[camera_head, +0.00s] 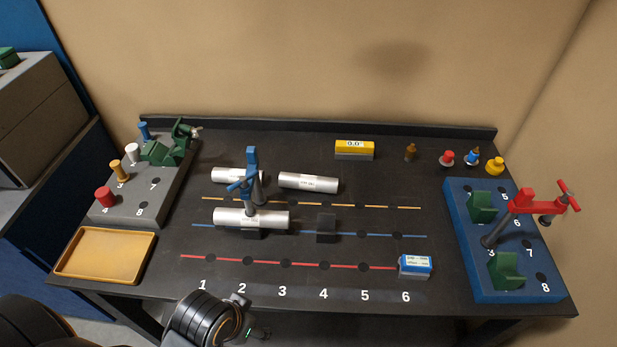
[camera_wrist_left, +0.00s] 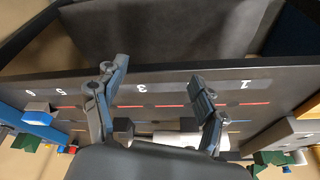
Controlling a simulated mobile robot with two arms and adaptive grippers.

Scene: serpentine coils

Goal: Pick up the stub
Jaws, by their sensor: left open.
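I cannot tell which part is the stub; three silver labelled cylinders are candidates. One silver cylinder (camera_head: 232,217) lies on dark blocks at the blue line, with a blue clamp (camera_head: 251,178) standing over it. A second cylinder (camera_head: 308,182) lies free behind the yellow line. A third (camera_head: 226,175) lies left of it, partly behind the clamp. My left arm comes in at the bottom of the head view, in front of the table. My left gripper (camera_wrist_left: 157,75) is open and empty in the wrist view, with a silver cylinder (camera_wrist_left: 178,138) partly hidden beyond it.
A yellow tray (camera_head: 105,229) lies at the left front. A grey block (camera_head: 137,215) with pegs and a green vise stands behind it. A blue base (camera_head: 515,287) with green blocks and a red clamp (camera_head: 525,203) stands right. The numbered front strip is mostly clear.

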